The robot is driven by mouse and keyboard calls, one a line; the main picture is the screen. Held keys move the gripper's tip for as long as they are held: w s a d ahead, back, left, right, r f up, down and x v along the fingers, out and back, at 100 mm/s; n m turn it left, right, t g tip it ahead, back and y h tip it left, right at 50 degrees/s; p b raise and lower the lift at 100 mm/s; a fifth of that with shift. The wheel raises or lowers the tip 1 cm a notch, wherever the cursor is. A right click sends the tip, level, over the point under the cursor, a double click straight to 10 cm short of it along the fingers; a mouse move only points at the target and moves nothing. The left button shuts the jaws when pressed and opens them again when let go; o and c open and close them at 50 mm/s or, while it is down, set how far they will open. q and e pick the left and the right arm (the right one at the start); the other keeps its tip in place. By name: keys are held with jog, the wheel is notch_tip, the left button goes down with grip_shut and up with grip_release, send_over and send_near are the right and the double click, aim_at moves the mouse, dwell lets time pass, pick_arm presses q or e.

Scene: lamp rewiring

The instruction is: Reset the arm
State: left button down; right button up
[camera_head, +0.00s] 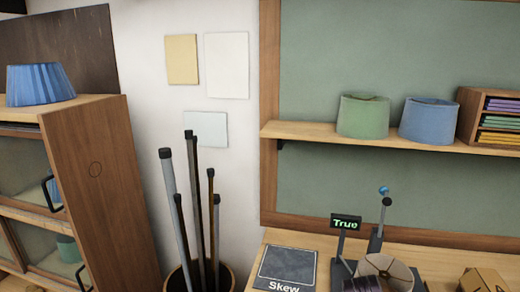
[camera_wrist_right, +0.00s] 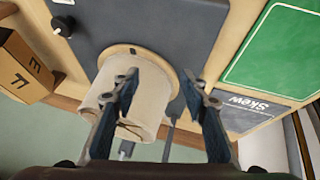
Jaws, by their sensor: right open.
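In the head view a dark upright arm with a blue ball on top (camera_head: 384,198) stands at the back of the wooden bench, behind a beige lampshade (camera_head: 388,268). A small display (camera_head: 346,223) beside it reads "True" in green. In the right wrist view my right gripper (camera_wrist_right: 160,78) is open, its two fingers apart. The beige shade (camera_wrist_right: 125,98) shows beyond the fingers, partly hidden by the left-hand one; I cannot tell whether they touch. A thin dark rod (camera_wrist_right: 170,132) shows between the fingers. My left gripper is in neither view.
A dark "Skew" panel (camera_head: 287,268) lies on the bench left of the display. A cardboard box (camera_head: 482,280) sits at the right. A green mat (camera_wrist_right: 280,48) shows in the wrist view. A shelf (camera_head: 320,132) holds green and blue shades; a bin of rods (camera_head: 200,280) stands left.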

jog(key=s+a+f+n+y, duration=0.1)
jog(key=s+a+f, duration=0.1)
jog(key=s, duration=0.8)
jog(key=s+a+f+n+g+y, duration=0.1)
jog(key=s+a+n+y, duration=0.15)
jog(key=s, duration=0.75)
jog(key=s+a+f+n, duration=0.1)
jog(key=s+a+f, duration=0.15)
jog(key=s, duration=0.75)
notch_tip(320, 180, down, 32)
jog(key=s+g+b, duration=0.2)
jog(key=b, duration=0.6)
pick_arm(q)
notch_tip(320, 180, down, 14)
jog(key=b, duration=0.6)
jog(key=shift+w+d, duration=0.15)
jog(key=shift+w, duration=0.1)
pick_arm(e)
jog(key=s+d+f, duration=0.1)
jog(key=s+f, duration=0.8)
jog(key=f, duration=0.3)
jog(key=s+d+f, duration=0.1)
jog(key=s+f, duration=0.7)
jog(key=f, duration=0.4)
jog(key=shift+s+d+g, duration=0.35)
jog(key=shift+g, duration=0.05)
